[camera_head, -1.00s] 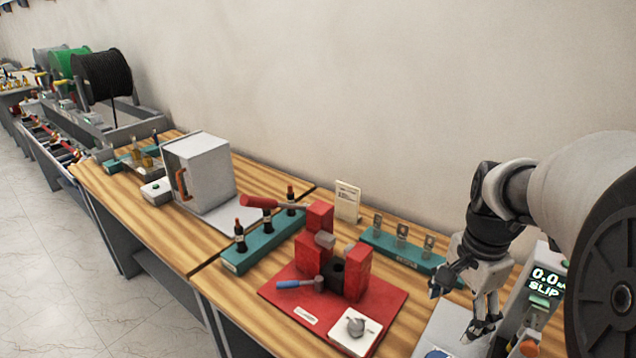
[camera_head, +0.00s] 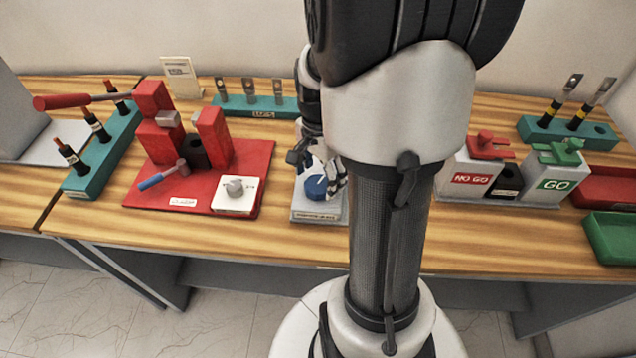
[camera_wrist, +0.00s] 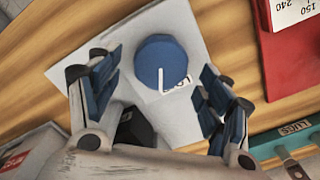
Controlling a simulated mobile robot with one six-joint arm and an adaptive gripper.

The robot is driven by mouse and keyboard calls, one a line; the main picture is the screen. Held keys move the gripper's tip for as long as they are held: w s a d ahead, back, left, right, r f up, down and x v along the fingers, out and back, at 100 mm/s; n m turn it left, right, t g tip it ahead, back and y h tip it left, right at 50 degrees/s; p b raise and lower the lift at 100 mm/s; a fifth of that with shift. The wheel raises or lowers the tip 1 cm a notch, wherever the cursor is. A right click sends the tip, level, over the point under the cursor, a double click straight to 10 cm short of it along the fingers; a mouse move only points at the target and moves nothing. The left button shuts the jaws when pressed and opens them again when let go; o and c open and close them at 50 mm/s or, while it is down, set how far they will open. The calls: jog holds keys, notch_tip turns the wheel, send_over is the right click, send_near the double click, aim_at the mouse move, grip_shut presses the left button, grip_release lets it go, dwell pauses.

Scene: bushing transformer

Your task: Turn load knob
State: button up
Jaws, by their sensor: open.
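The load knob is a round blue knob (camera_head: 316,187) on a light grey base plate (camera_head: 318,213). My gripper (camera_head: 318,170) is above the knob, partly hidden behind my own arm in the head view. In the wrist view my gripper (camera_wrist: 155,85) is open, with one finger on each side of the knob and visible space on the left side.
A red fixture (camera_head: 210,160) with a white dial plate (camera_head: 236,205) stands to the left. Grey NO GO (camera_head: 472,180) and GO (camera_head: 553,183) boxes stand to the right. A teal rack of lugs (camera_head: 262,112) lies behind.

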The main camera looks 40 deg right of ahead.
jog(key=shift+f, duration=1)
jog(key=c, duration=1)
